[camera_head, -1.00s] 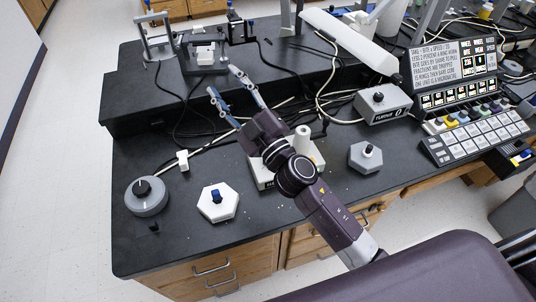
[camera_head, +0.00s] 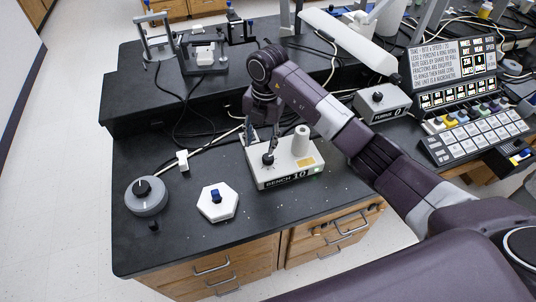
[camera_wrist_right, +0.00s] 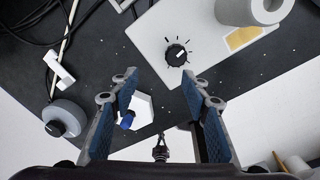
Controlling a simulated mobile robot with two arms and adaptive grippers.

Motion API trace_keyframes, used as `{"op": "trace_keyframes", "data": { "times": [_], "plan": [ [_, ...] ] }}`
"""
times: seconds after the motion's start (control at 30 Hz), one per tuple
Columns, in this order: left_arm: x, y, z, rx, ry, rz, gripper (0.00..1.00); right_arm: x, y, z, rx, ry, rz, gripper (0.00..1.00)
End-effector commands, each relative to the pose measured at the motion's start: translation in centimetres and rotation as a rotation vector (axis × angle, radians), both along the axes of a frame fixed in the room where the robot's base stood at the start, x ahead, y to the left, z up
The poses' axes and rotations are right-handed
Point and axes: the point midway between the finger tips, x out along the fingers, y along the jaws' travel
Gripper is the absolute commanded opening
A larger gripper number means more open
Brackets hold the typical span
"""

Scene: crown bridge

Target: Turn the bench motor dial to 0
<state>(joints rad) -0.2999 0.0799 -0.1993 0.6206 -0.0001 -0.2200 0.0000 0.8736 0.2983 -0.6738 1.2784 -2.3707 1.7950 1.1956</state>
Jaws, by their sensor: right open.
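The bench motor box (camera_head: 302,178) is a white unit on the black bench, labelled BENCH with the number 10 on its front. Its black dial (camera_head: 267,159) sits on the left part of its top. In the right wrist view the dial (camera_wrist_right: 177,54) has a pale pointer line and tick marks around it. My right gripper (camera_head: 261,138) points down just above the dial. In the wrist view its two blue-padded fingers (camera_wrist_right: 160,80) are spread with nothing between them, and the dial lies beyond their tips. My left gripper is not in view.
A white cylinder (camera_head: 300,141) stands on the box beside the dial. A grey round knob unit (camera_head: 146,196) and a white hexagonal block with a blue knob (camera_head: 217,203) stand left of it. A second dial box (camera_head: 383,103) is behind right. Cables lie behind.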

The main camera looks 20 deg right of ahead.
Motion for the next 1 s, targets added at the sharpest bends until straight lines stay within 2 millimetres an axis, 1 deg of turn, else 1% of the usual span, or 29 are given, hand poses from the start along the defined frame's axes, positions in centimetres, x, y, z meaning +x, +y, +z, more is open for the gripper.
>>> {"op": "trace_keyframes", "data": {
  "times": [0.03,0.07,0.17,0.27,0.5,0.6,0.7,0.8,1.0],
  "plan": [
    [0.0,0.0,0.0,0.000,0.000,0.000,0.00,0.0,-1.2,0.3,-0.041,0.011,-0.020,0.43],
    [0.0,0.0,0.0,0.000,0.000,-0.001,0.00,0.0,-1.7,0.4,-0.059,0.018,-0.029,0.43],
    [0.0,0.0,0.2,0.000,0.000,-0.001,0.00,-0.1,-2.4,0.1,-0.087,0.029,-0.043,0.43],
    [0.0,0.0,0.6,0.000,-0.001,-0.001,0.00,-0.2,-2.4,-1.0,-0.086,0.032,-0.045,0.43],
    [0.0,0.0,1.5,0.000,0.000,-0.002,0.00,-0.3,-2.3,-4.9,-0.083,0.032,-0.041,0.43],
    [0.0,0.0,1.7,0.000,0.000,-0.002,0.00,-0.2,-2.3,-6.1,-0.082,0.029,-0.043,0.43],
    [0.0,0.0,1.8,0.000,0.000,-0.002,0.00,-0.2,-2.3,-6.9,-0.082,0.028,-0.041,0.43],
    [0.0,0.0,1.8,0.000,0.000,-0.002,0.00,-0.1,-2.3,-7.2,-0.082,0.026,-0.039,0.43],
    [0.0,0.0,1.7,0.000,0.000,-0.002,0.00,-0.1,-2.3,-7.3,-0.082,0.026,-0.039,0.43]
  ]
}}
